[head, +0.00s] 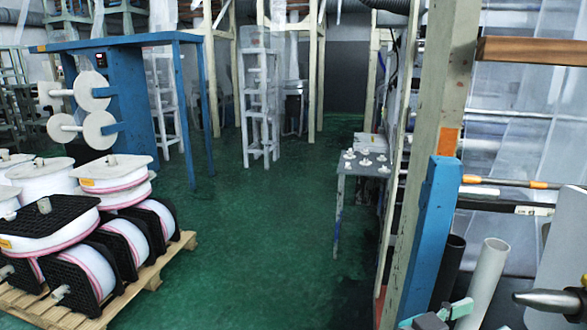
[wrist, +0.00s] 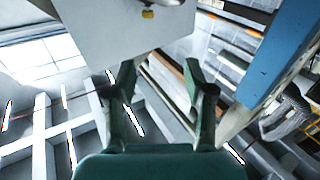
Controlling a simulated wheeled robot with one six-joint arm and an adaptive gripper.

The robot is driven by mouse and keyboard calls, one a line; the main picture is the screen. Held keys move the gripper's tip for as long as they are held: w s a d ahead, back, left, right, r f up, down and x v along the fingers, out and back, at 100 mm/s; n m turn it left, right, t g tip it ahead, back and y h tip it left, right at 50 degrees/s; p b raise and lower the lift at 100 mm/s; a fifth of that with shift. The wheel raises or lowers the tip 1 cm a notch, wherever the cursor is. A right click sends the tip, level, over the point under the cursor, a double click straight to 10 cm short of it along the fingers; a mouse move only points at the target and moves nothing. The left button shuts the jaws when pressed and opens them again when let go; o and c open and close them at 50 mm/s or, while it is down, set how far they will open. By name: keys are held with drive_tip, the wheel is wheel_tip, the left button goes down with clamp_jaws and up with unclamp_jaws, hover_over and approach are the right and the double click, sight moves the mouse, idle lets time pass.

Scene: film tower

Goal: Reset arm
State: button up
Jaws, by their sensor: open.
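My gripper (wrist: 158,66) shows in the wrist view with its two dark green fingers apart and nothing between them. A pale flat panel (wrist: 120,30) with a small yellow spot fills the top of that view, beyond the fingertips. I cannot tell how far the panel is from the fingers. A small green and dark part shows at the bottom right of the head view, and I cannot tell whether it is my gripper.
A blue post (head: 432,235) and a beige post (head: 440,90) stand close on the right. A pallet (head: 150,278) of white film reels (head: 130,240) is at the left. A small grey table (head: 362,165) stands right of centre. The green floor (head: 250,230) between is clear.

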wheel_tip(320, 180, down, 14)
drive_tip(key=w+n+t+y, duration=0.2)
drive_tip(key=n+t+y, duration=0.3)
drive_tip(key=n+t, duration=0.4)
drive_tip(key=s+a+f+n+y, duration=0.2)
drive_tip(key=s+f+n+y, duration=0.15)
drive_tip(key=f, duration=0.25)
drive_tip(key=s+a+f+n+y, duration=0.3)
drive_tip(key=s+f+y, duration=0.1)
drive_tip(key=f, duration=0.2)
drive_tip(key=s+a+f+n+y, duration=0.1)
drive_tip(key=s+a+f+y, duration=0.1)
drive_tip(key=s, duration=0.4)
drive_tip(key=s+a+f+n+y, duration=0.1)
drive_tip(key=s+a+f+y, duration=0.15)
drive_tip(key=s, duration=0.35)
drive_tip(key=s+r+m+t, duration=0.1)
drive_tip(key=s+r+m, duration=0.2)
drive_tip(key=s, duration=1)
drive_tip(key=shift+s+a+r+y, duration=0.35)
drive_tip(key=shift+a+r+y, duration=0.05)
drive_tip(key=shift+r, duration=0.05)
drive_tip(key=shift+m, duration=0.25)
drive_tip(key=shift+c, duration=0.2)
